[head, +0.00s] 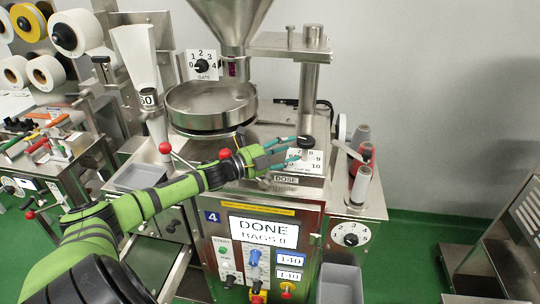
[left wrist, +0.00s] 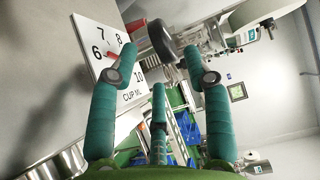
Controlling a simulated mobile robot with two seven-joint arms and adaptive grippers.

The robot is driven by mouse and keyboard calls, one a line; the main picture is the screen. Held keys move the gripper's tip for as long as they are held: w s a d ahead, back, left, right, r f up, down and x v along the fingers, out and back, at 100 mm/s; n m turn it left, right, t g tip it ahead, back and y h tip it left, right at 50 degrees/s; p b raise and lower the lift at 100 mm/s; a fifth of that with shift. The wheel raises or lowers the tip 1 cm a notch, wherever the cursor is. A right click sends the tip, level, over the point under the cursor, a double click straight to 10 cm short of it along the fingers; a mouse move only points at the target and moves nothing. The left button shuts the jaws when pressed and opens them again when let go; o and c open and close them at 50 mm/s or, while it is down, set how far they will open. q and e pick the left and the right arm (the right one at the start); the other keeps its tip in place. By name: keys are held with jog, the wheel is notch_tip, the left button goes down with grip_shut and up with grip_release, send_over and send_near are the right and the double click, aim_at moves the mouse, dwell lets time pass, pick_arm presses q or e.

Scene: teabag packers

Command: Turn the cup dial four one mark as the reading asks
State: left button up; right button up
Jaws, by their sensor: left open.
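The cup dial's white plate (head: 313,167) on machine four shows 8, 9 and 10 in the head view. In the left wrist view the plate (left wrist: 132,97) reads 6, 7, 8, 10 and "CUP ML". A red mark shows near the 6. The dial's black knob (head: 306,142) also shows in the left wrist view (left wrist: 161,40), ahead of the fingertips. My left gripper (head: 298,148) is open, its teal fingers reaching to the knob from the left. In the left wrist view the gripper (left wrist: 160,58) has fingertips on either side of the knob; contact cannot be told.
The machine's screen (head: 264,232) reads "DONE BAGS 0". A steel hopper (head: 228,20) and round pan (head: 211,106) stand behind my arm. A steel post (head: 309,90) rises behind the knob. Thread spools (head: 361,183) stand at right. Another dial (head: 351,234) is lower right.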

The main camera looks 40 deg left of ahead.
pick_arm(q)
jog(key=shift+v, duration=2.6)
